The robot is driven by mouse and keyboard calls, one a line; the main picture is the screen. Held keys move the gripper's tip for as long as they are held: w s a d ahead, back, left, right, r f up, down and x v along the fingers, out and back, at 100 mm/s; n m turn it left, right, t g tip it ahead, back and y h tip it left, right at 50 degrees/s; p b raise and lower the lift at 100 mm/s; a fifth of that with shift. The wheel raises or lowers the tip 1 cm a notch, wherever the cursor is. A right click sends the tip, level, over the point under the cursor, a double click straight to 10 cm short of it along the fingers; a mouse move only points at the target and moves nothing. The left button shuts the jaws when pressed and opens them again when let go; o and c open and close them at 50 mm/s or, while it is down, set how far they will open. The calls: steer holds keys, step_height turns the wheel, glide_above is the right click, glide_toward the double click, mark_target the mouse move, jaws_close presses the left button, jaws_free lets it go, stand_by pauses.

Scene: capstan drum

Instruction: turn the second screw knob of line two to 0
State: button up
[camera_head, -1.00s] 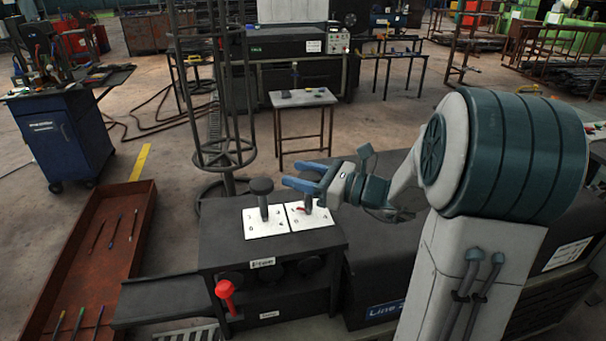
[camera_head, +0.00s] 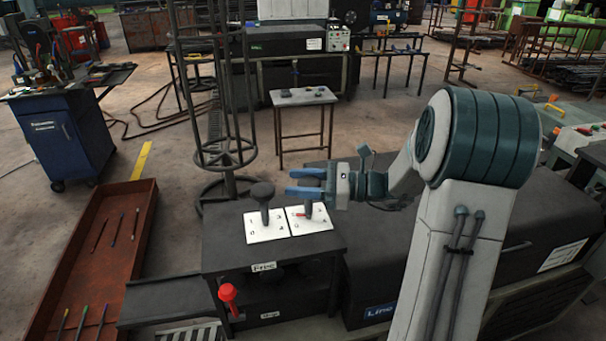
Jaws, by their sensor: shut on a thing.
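Two screw knobs stand on white numbered plates on top of the dark machine. The left knob (camera_head: 263,194) is dark with a round top and stands clear of my gripper. The right knob (camera_head: 308,209) stands on the right plate (camera_head: 318,224), which carries a small red pointer mark. My gripper (camera_head: 304,183), with blue fingers, comes in from the right at the top of the right knob and is shut on it. The fingers partly hide the knob's head. The number the pointer stands at is too small to read for sure.
A red-handled lever (camera_head: 228,292) sticks out at the machine's front. A tall wire rack (camera_head: 226,150) stands close behind the left knob. A red-brown tray (camera_head: 100,260) lies on the left. A small table (camera_head: 303,98) stands farther back.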

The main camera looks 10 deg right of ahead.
steer(key=n+g+p, duration=0.1)
steer(key=g, duration=0.1)
steer(key=n+g+p, duration=0.1)
steer(key=n+g, duration=0.1)
steer(key=n+g+y+p, duration=0.1)
steer(key=g+p, duration=0.1)
steer(key=g, duration=0.1)
steer(key=shift+s+a+r+n, duration=0.1)
steer(key=shift+s+r+n, duration=0.05)
steer(key=shift+s+n, duration=0.15)
steer(key=shift+s+f+n+g+h+p, duration=0.1)
steer(key=shift+s+n+g+h+p, duration=0.2)
steer(key=shift+n+g+p, duration=0.8)
steer(key=shift+s+f+n+g+h+p, duration=0.1)
steer(key=shift+n+g+h+p, duration=0.45)
steer(key=shift+g, duration=1.15)
steer(key=shift+n+g, duration=0.25)
steer(key=shift+g, duration=0.05)
steer(key=o, duration=1)
steer(key=v, duration=1.4)
steer(key=shift+s, duration=0.15)
